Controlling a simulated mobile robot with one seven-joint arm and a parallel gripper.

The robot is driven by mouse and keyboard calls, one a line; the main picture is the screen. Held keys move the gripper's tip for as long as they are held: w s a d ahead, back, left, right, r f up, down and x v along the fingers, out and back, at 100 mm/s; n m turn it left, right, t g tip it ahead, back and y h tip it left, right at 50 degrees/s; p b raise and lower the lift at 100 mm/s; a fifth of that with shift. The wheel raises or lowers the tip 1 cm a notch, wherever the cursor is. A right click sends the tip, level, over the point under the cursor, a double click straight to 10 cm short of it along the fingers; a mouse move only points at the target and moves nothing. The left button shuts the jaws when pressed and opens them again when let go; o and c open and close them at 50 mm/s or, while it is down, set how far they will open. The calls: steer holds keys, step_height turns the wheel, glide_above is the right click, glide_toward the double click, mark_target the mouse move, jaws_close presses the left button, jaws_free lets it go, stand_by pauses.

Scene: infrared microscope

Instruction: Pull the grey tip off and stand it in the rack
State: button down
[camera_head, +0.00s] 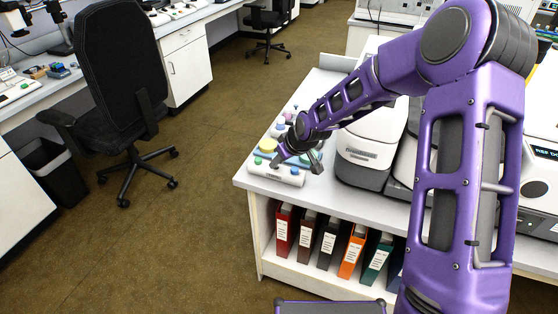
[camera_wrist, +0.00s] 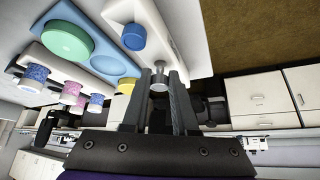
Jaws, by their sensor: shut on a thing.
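A small grey tip (camera_wrist: 158,82) is between the two fingers of my gripper (camera_wrist: 159,78) in the wrist view. My gripper is shut on it. The grey tip is beside a white block (camera_wrist: 165,22) that carries a blue round cap (camera_wrist: 133,37); I cannot tell whether it still sits in the block. In the head view my gripper (camera_head: 297,160) is low over the white block (camera_head: 273,176) at the bench's front corner, and the grey tip cannot be made out there. I cannot tell which holder is the rack.
A blue plate (camera_wrist: 97,66) beside the block holds a green disc (camera_wrist: 68,41) and an empty round recess. A yellow cap (camera_wrist: 126,87) and several speckled caps stand close by. A white microscope body (camera_head: 368,150) stands right of my gripper. Binders fill the shelf below.

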steer(key=shift+f+b, duration=0.35)
steer(key=shift+f, duration=0.15)
stand_by(3.5)
steer(key=c, duration=0.6)
jaws_free()
steer(key=o, duration=0.4)
steer(key=shift+r, duration=0.15)
steer(key=shift+r+p, duration=2.75)
steer(key=shift+r, duration=0.65)
